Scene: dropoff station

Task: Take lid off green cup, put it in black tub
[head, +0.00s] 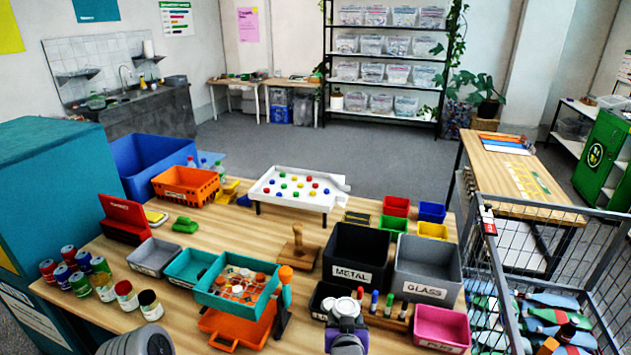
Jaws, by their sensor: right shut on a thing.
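My right gripper (345,308) is at the bottom centre, in front of the dark METAL bin (355,252). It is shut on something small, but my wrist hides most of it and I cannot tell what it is. A small black tub (318,298) lies just left of the gripper and is partly covered by it. I cannot clearly make out a green cup or its lid. Small upright pieces with coloured tops, one green (374,297), stand in a wooden rack (388,318) just right of the gripper. My left gripper is not in view.
A grey GLASS bin (428,268) and a pink bin (442,328) stand on the right. A wire cage (500,270) borders the table's right side.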

